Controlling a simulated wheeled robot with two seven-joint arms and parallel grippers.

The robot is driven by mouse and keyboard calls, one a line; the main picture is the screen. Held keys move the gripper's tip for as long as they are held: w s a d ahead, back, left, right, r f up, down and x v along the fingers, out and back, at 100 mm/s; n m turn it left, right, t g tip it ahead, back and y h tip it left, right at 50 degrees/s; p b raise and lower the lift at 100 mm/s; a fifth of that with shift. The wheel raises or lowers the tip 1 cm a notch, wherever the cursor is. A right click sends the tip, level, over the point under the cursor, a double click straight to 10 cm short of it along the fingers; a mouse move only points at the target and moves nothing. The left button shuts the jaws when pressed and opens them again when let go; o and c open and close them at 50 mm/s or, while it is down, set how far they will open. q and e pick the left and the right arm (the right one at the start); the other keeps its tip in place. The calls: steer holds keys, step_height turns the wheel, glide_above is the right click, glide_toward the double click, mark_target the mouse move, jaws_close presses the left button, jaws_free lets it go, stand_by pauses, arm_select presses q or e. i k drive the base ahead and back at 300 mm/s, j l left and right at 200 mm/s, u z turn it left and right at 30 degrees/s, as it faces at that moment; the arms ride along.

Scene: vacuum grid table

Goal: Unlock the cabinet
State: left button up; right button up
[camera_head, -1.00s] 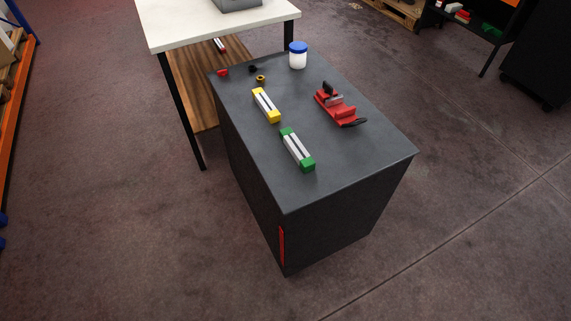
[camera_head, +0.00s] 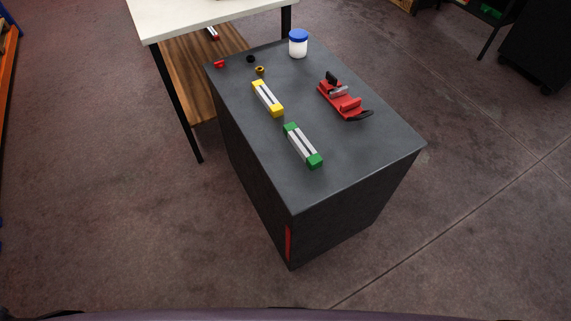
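The dark grey cabinet (camera_head: 261,133) stands in the middle of the head view, with its flat top and two sides showing. A narrow red strip (camera_head: 289,242) runs upright low on its side, near the front corner. No lock or key can be made out. Neither of my grippers is in view.
On the cabinet top are a green-ended block (camera_head: 303,146), a yellow-ended block (camera_head: 267,98), a red vise-like tool (camera_head: 343,101), a blue-lidded white jar (camera_head: 298,44) and small parts. A white table (camera_head: 200,18) adjoins behind. The floor in front and to the right is clear.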

mark_target(219, 63)
steer(key=i+j+z, duration=0.1)
steer(key=z, duration=0.5)
steer(key=i+j+z, duration=0.25)
steer(key=j, duration=0.35)
steer(key=j+z, duration=0.25)
steer(key=j, duration=0.35)
steer(key=j+z, duration=0.25)
steer(key=j, duration=0.35)
steer(key=i, duration=0.05)
